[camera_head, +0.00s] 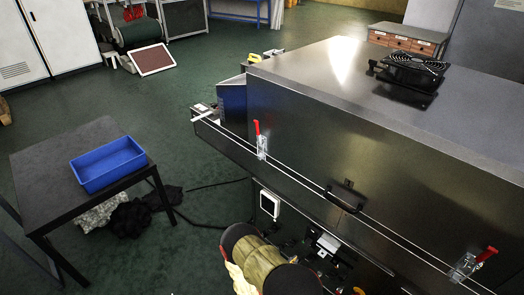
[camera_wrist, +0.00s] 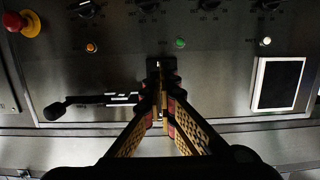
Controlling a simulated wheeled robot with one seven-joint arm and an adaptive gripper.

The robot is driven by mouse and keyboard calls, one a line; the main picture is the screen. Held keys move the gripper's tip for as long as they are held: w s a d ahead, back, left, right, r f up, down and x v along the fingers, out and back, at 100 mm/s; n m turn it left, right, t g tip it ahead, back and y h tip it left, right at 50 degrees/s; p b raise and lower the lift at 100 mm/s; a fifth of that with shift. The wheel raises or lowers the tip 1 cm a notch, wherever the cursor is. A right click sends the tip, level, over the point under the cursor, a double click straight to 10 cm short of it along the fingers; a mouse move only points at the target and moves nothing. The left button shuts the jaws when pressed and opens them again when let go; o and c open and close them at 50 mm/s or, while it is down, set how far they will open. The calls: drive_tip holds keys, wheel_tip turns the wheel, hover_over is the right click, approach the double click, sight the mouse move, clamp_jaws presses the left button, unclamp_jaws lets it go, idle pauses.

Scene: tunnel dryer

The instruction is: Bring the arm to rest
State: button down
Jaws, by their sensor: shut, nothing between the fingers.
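My gripper (camera_wrist: 160,85) is shut and empty in the wrist view. Its fingers meet at the tips, in front of the metal control panel (camera_wrist: 215,75) of the dryer. A dark fitting with a lever with a black knob (camera_wrist: 85,103) is behind and left of the tips; I cannot tell whether they touch it. In the head view, part of my arm (camera_head: 265,262) shows at the bottom, beside the dryer's front, and the gripper's fingertips are not visible there. The dryer's metal hood (camera_head: 330,120) fills the right side.
The panel has a red stop button (camera_wrist: 30,22), a green button (camera_wrist: 180,43) and a screen (camera_wrist: 278,84). Red-handled clamps (camera_head: 258,140) and a black handle (camera_head: 345,197) stick out from the dryer. A table (camera_head: 60,160) with a blue tray (camera_head: 108,165) stands left. Floor between is mostly clear.

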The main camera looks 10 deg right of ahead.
drive_tip(key=shift+f, duration=0.1)
drive_tip(key=s+a+f+n+g+y, duration=0.2)
drive_tip(key=s+a+f+g+y, duration=0.15)
drive_tip(key=f, duration=0.75)
drive_tip(key=s+a+n+g+y, duration=0.25)
drive_tip(key=a+y, duration=0.35)
drive_tip(key=a, duration=0.4)
drive_tip(key=s+a+r+n+g+y+p, duration=0.15)
drive_tip(key=a+r, duration=0.25)
drive_tip(key=r, duration=0.6)
drive_tip(key=s+a+r+n+g+y, duration=0.1)
drive_tip(key=a+r+n+g+y, duration=0.3)
drive_tip(key=r, duration=0.6)
drive_tip(key=s+d+r+t+p, duration=0.2)
drive_tip(key=s+d+r, duration=0.3)
drive_tip(key=r, duration=1.3)
drive_tip(key=s+d+r+t+h+p, duration=0.1)
drive_tip(key=s+d+r+t, duration=0.2)
drive_tip(key=r, duration=1.6)
drive_tip(key=s+d+r+t+h+p, duration=0.1)
drive_tip(key=s+d+r, duration=0.7)
drive_tip(key=r, duration=1.1)
drive_tip(key=shift+s+n+t+p, duration=0.4)
drive_tip(key=shift+t+p, duration=0.4)
drive_tip(key=shift+t, duration=0.15)
